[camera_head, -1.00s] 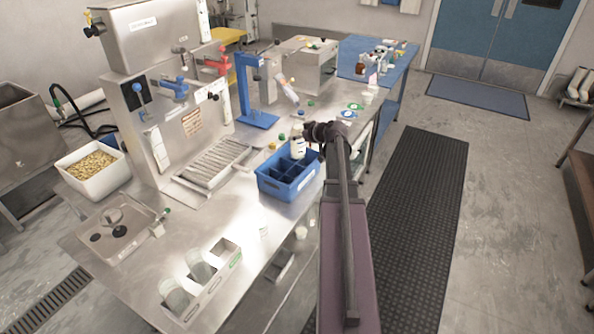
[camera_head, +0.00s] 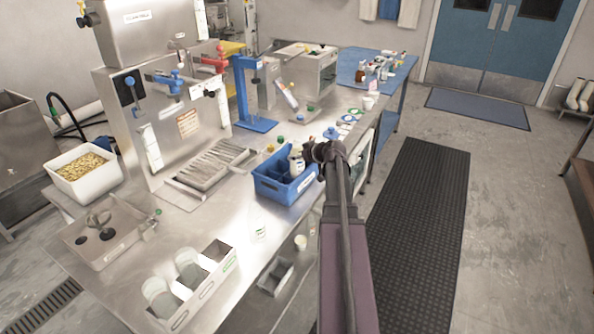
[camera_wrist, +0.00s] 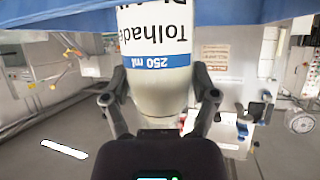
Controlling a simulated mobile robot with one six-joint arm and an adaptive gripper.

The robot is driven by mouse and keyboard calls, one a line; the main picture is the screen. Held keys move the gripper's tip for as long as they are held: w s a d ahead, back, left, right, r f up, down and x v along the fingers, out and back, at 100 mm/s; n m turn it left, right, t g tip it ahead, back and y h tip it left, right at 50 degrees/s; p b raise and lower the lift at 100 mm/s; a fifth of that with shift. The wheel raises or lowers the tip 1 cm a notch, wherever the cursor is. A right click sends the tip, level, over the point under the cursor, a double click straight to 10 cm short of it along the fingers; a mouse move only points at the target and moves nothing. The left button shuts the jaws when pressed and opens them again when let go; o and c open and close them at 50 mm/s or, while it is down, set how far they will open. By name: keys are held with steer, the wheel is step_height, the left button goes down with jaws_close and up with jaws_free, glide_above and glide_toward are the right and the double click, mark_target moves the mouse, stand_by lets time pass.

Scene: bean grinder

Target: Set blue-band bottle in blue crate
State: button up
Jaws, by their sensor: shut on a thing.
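The blue-band bottle (camera_head: 296,163) is white and stands inside the blue crate (camera_head: 272,191), in its far right part, with its upper portion showing above the rim. In the wrist view the bottle (camera_wrist: 160,85) shows black lettering and a blue band marked 250 ml. My gripper (camera_head: 306,154) is at the crate's right far corner, and its fingers sit on both sides of the bottle. In the wrist view my gripper (camera_wrist: 160,97) is shut on the bottle, and the blue crate (camera_wrist: 55,18) crosses the top of the picture. The bottle's base is hidden.
A blue stand (camera_head: 256,124) and small coloured caps are behind the crate. A metal grate (camera_head: 212,163) lies to its left. A white holder with cups (camera_head: 205,284) is at the front.

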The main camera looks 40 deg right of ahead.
mark_target(303, 164)
steer(key=shift+f, duration=0.1)
stand_by(0.3)
steer(key=shift+f+b, duration=2.25)
steer(key=shift+f, duration=0.1)
steer(key=o, duration=1.2)
steer(key=shift+r, duration=0.2)
steer(key=shift+s+r, duration=0.15)
steer(key=shift+s, duration=0.1)
steer(key=p+v, duration=0.5)
steer(key=v, duration=0.6)
steer(key=shift+s+p, duration=0.2)
steer(key=shift+p, duration=0.15)
steer(key=shift+s, duration=0.1)
